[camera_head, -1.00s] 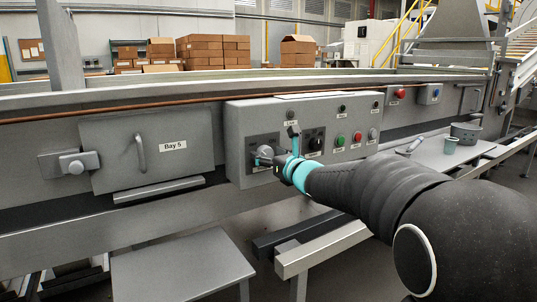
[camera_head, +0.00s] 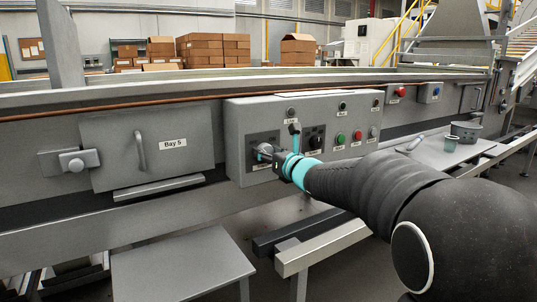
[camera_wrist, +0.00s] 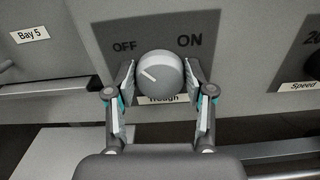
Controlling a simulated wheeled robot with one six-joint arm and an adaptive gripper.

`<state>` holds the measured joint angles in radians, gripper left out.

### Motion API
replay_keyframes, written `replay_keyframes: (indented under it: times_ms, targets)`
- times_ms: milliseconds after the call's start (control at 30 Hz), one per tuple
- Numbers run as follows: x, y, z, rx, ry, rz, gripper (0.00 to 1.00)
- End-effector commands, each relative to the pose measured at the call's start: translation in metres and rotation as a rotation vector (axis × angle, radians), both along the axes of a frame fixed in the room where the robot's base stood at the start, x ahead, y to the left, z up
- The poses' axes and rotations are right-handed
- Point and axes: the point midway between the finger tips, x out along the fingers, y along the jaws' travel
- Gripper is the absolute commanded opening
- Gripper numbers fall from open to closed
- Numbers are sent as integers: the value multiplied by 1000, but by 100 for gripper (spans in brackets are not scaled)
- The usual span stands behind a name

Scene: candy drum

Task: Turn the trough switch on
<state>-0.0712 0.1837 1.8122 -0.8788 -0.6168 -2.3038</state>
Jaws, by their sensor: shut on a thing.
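The trough switch is a round grey knob (camera_wrist: 160,75) with a white pointer line, on a dark plate marked OFF and ON. Its pointer slants to the upper left, towards OFF. In the head view my gripper (camera_head: 274,157) reaches the dark switch plate (camera_head: 262,138) at the left of the grey control box, and largely hides the knob.
The Bay 5 door (camera_head: 178,160) is to the left. A cup (camera_head: 451,144) stands at the right.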

Motion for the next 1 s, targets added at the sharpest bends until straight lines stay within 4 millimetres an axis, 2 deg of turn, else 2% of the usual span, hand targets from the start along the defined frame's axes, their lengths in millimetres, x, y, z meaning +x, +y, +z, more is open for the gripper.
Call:
replay_keyframes:
  times_ms: [267, 1000]
  targets:
    - [1, -1, -1, 166, 94, 0, 18]
    - [2, -4, -1, 771, 453, -1, 18]
